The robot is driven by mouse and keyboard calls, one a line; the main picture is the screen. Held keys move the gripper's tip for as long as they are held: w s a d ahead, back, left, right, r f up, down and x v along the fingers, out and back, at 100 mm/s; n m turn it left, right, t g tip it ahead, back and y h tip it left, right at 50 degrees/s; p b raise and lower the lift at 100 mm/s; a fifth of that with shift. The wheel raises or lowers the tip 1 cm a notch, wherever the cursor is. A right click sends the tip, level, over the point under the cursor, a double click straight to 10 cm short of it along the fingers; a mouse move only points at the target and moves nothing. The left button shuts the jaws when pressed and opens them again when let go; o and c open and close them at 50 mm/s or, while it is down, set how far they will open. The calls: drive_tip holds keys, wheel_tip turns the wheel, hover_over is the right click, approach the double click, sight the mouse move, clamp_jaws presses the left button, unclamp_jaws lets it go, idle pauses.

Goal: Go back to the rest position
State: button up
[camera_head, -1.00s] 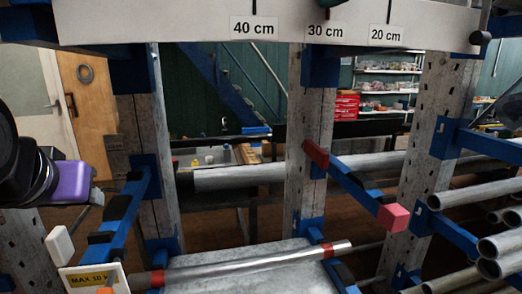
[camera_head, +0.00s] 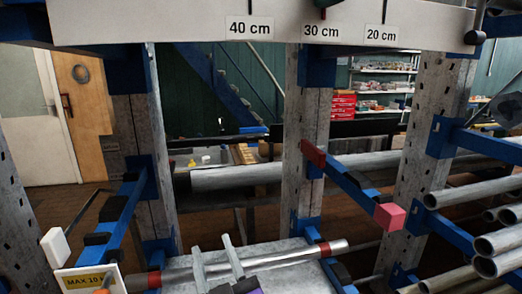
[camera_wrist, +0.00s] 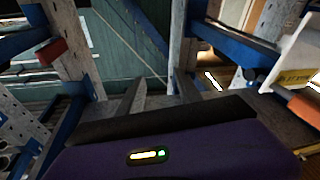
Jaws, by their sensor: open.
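My gripper (camera_head: 212,242) shows at the bottom centre of the head view, two grey fingers pointing up and away from a dark and purple body. The fingers are apart, with nothing seen between them. In the wrist view my gripper (camera_wrist: 158,85) also shows open and empty, above its purple body. In the head view the fingers overlap a shiny metal tube (camera_head: 290,257) with red bands near its ends. The tube lies across the blue arms of the rack. I cannot tell the distance between fingers and tube.
Perforated posts (camera_head: 309,150) stand ahead, under a white beam (camera_head: 150,25) marked in cm. A blue arm (camera_head: 350,180) with a pink end block (camera_head: 389,217) juts forward. Several pipes (camera_head: 480,220) fill the right side. A "MAX 10" sign (camera_head: 92,281) is at lower left.

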drive_tip(key=s+d+f+m+g+h, duration=0.1)
drive_tip(key=s+d+f+m+h, duration=0.1)
drive_tip(key=s+d+f, duration=0.4)
drive_tip(key=s+d+f+m+g+h, duration=0.1)
drive_tip(key=s+d+f, duration=0.5)
drive_tip(key=s+d, duration=0.7)
drive_tip(key=s+d+f+m+g+h, duration=0.2)
drive_tip(key=s+d, duration=0.7)
drive_tip(key=s, duration=0.9)
wheel_tip(320, 180, down, 4)
drive_tip(key=m+h, duration=0.2)
drive_tip(key=shift+s+d+h, duration=0.2)
drive_tip(key=shift+s+h, duration=0.1)
drive_tip(key=shift+s, duration=0.1)
